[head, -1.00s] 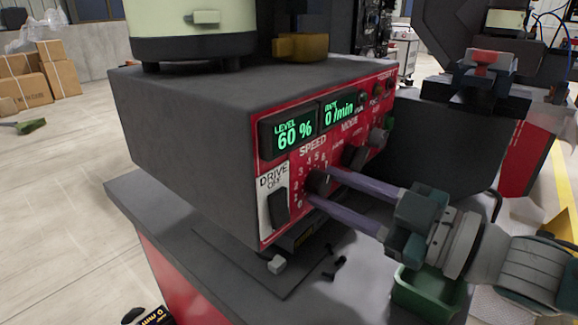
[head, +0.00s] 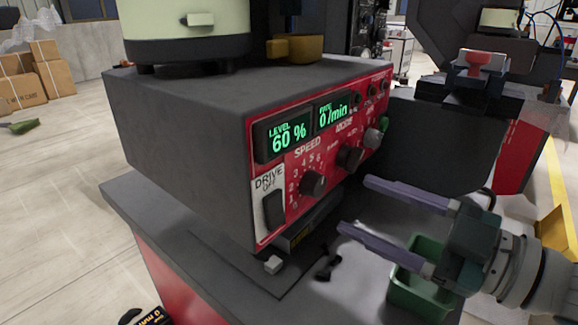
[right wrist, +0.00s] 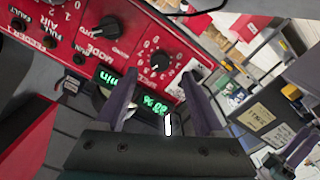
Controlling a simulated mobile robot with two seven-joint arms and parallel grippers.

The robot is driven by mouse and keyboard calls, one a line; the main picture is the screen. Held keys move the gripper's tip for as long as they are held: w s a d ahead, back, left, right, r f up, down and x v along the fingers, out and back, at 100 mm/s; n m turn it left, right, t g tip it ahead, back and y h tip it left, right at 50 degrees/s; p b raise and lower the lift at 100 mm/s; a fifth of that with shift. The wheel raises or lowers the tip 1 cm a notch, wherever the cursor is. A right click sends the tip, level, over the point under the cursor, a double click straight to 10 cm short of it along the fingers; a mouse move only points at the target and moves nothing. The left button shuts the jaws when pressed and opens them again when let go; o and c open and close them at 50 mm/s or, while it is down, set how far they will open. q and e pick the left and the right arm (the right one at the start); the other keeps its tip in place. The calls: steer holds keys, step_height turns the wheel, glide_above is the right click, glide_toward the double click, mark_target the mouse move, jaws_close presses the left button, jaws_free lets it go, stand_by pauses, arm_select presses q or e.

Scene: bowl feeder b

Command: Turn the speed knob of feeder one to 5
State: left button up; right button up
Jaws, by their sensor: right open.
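The speed knob (head: 312,183) is a dark round knob under the word SPEED on the red front panel (head: 295,222) of the feeder control box. It also shows in the right wrist view (right wrist: 160,62), ringed by white numbers; which number it points at is too small to tell. My right gripper (head: 355,205) is open and empty, its two purple fingers apart and pointing at the panel, clear of the knob. In the right wrist view the fingers (right wrist: 160,85) stand either side below the knob.
The mode knob (head: 350,157) sits right of the speed knob, the drive switch (head: 274,210) left of it. Displays read level 60 % (head: 289,138) and rate 0/min (head: 333,115). A green bin (head: 420,292) stands below my right gripper. Small dark parts (head: 328,265) lie on the bench.

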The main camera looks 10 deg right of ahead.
steer(key=v, duration=0.4)
stand_by(0.3)
steer(key=s+a+r+m+g+h+p, duration=0.1)
steer(key=s+r+m+g+h+p, duration=0.35)
steer(key=s+m+p, duration=0.35)
steer(key=s+a+r+m+g+h+p, duration=0.1)
steer(key=s+r+m+g+h+p, duration=0.4)
steer(key=s, duration=0.5)
step_height(320, 180, up, 35)
steer(key=n+g+h+p, duration=0.1)
steer(key=p, duration=3.6)
steer(key=shift+d, duration=0.25)
